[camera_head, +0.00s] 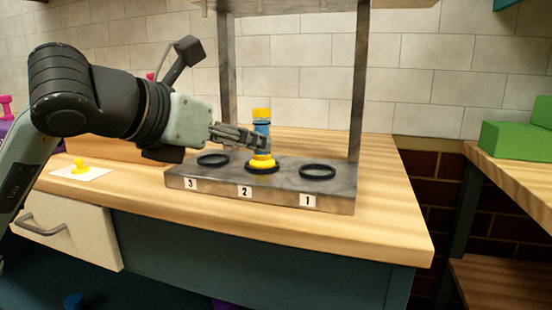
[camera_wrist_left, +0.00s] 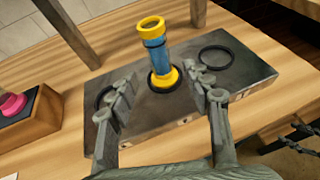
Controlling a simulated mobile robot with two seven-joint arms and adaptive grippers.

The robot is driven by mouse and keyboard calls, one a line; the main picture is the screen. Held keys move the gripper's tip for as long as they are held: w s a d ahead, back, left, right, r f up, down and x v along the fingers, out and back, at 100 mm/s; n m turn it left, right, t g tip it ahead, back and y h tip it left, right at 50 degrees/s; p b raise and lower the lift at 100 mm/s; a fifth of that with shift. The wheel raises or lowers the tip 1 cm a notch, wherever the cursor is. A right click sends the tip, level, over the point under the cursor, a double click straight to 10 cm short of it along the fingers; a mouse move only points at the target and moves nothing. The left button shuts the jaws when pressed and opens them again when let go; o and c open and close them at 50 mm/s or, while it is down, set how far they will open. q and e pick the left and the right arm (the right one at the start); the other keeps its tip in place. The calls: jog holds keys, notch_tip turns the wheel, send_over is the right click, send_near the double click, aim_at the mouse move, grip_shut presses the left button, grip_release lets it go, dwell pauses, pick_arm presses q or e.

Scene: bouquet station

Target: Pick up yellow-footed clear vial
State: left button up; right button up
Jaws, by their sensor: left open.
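The yellow-footed vial (camera_head: 262,130) stands upright at the spot marked 2 on the grey rack. It has a yellow foot, a blue-looking body and a yellow top. It also shows in the left wrist view (camera_wrist_left: 154,52), with its foot inside a black ring. My left gripper (camera_head: 250,139) comes in from the left at the vial's lower body. In the left wrist view the open fingers (camera_wrist_left: 165,90) are wide apart, with the vial beyond and between them, apart from both.
The grey rack (camera_head: 330,199) has empty black rings at 3 (camera_head: 213,160) and 1 (camera_head: 318,171). Its upright posts (camera_head: 359,85) stand behind. A yellow piece (camera_head: 80,166) sits on a white card at left. Green boxes (camera_head: 515,141) stand on the right table. The front-right counter is clear.

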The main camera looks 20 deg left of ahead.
pick_arm(q)
jog(key=shift+w+d+f, duration=0.15)
jog(key=shift+w+f, duration=0.1)
jog(key=shift+w, duration=0.2)
jog(key=x, duration=0.5)
jog(key=shift+w+d+f+p, duration=0.1)
jog(key=shift+w+p, duration=0.1)
jog(key=shift+p, duration=0.1)
pick_arm(e)
jog(key=shift+s+d+f+g+h, duration=0.4)
jog(key=shift+s+d+f+g, duration=0.45)
jog(key=shift+s+d, duration=0.2)
pick_arm(q)
grip_shut()
